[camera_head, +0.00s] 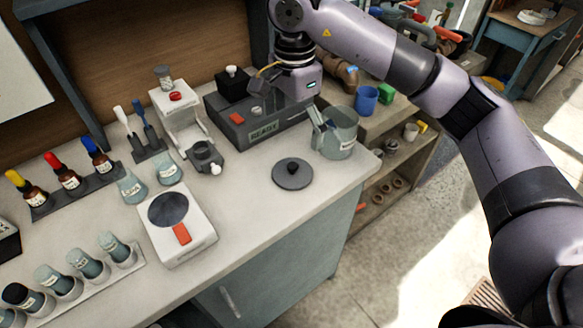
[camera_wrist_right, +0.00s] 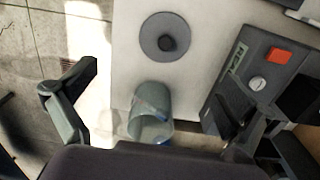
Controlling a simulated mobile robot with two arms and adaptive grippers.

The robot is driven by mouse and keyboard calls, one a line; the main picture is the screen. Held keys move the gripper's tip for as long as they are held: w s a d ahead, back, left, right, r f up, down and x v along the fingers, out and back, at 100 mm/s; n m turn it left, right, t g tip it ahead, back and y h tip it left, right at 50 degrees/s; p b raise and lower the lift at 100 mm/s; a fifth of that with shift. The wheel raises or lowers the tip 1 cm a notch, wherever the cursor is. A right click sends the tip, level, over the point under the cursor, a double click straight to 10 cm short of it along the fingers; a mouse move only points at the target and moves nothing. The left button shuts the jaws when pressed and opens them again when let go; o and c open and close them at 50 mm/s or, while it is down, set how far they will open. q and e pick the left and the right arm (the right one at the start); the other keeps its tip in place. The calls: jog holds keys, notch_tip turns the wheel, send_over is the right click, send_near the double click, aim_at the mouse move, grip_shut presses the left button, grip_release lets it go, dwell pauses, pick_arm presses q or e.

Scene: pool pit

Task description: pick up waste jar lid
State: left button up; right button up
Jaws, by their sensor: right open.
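The waste jar lid (camera_head: 292,174) is a flat dark grey disc with a small knob, lying on the white counter near its front edge. It also shows whole at the top middle of the wrist view (camera_wrist_right: 150,28). The waste jar (camera_head: 341,136) is clear with a pale label and stands open behind and right of the lid, apart from it; the wrist view shows it too (camera_wrist_right: 152,104). My right gripper (camera_head: 290,112) is open and empty, its fingers spread, above the counter by the jar and the READY device, apart from the lid. My left gripper is not in view.
The grey READY device (camera_head: 262,127) stands behind the lid. A white scale (camera_head: 177,222) with a dark round plate is to its left, with labelled jars and dropper bottles beyond. The counter around the lid is clear. A shelf (camera_head: 393,165) with pots stands right of the counter.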

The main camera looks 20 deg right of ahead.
send_over(292, 165)
jog(key=f, duration=0.4)
jog(key=shift+s+d+p, duration=0.1)
jog(key=shift+s+p, duration=0.3)
notch_tip(292, 165, down, 3)
jog(key=shift+w+f+p, duration=0.1)
jog(key=shift+w+p, duration=0.05)
jog(key=shift+p, duration=0.15)
jog(key=shift+f, duration=0.55)
jog(key=shift+f+p, duration=0.25)
jog(key=shift+p, duration=0.05)
jog(key=f, duration=0.1)
jog(key=f+p, duration=0.1)
jog(key=f, duration=0.1)
jog(key=shift+w+f+p, duration=0.25)
jog(key=shift+f+p, duration=0.1)
jog(key=shift+f, duration=0.5)
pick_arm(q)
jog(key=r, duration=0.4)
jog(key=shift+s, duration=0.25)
pick_arm(e)
jog(key=shift+c, duration=0.6)
